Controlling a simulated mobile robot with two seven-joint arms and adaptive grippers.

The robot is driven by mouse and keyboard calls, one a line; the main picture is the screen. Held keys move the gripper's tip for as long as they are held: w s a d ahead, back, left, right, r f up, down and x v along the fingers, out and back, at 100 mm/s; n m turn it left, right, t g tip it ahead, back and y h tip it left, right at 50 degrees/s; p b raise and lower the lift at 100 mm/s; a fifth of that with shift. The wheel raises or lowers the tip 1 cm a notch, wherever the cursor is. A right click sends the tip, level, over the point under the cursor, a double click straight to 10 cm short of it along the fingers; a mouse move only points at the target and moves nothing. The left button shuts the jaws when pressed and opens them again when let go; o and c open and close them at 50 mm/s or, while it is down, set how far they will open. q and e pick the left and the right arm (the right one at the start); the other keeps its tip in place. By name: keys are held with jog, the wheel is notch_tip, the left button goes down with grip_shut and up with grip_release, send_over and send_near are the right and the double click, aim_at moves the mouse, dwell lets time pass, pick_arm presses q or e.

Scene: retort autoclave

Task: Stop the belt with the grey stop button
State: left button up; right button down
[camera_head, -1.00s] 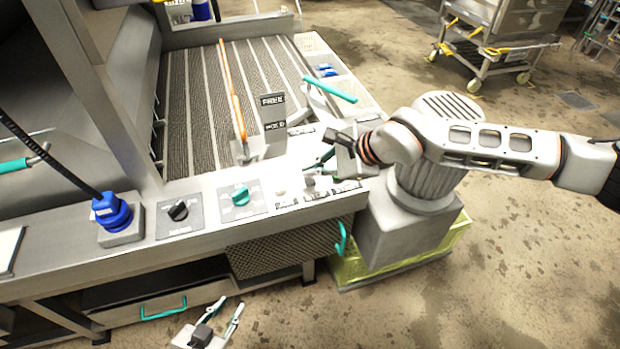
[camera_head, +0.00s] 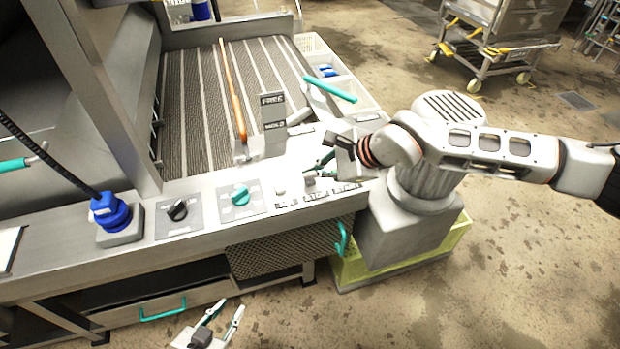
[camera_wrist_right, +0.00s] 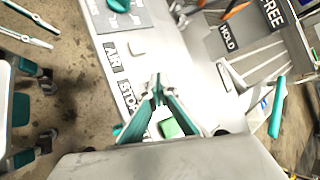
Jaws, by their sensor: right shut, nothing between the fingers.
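The grey stop button (camera_head: 309,182) is on the panel's front ledge, above its printed label. My right gripper (camera_head: 313,172) is shut and empty, with its fingertips right at this button. In the right wrist view the shut fingertips (camera_wrist_right: 157,80) are beside the STOP label (camera_wrist_right: 128,97) and hide the button there. I cannot tell whether they touch it. The belt (camera_head: 205,105) is a dark ribbed surface with light stripes behind the panel. My left gripper (camera_head: 222,318) is open and empty, low in front of the machine.
A pale button (camera_wrist_right: 137,47) by the AIR label and a green button (camera_wrist_right: 170,127) flank the fingertips. A teal knob (camera_head: 240,194), a black knob (camera_head: 177,210) and a blue plug (camera_head: 110,212) are to the left. The FREE/HOLD lever plate (camera_head: 272,112) stands behind.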

aim_at(313, 180)
jog(key=shift+f, duration=0.6)
dwell(0.6)
jog(key=shift+r, duration=1)
jog(key=shift+p, duration=0.3)
jog(key=shift+r+p, duration=0.3)
jog(key=shift+r, duration=0.3)
jog(key=shift+r+p, duration=0.95)
jog(key=shift+r, duration=1)
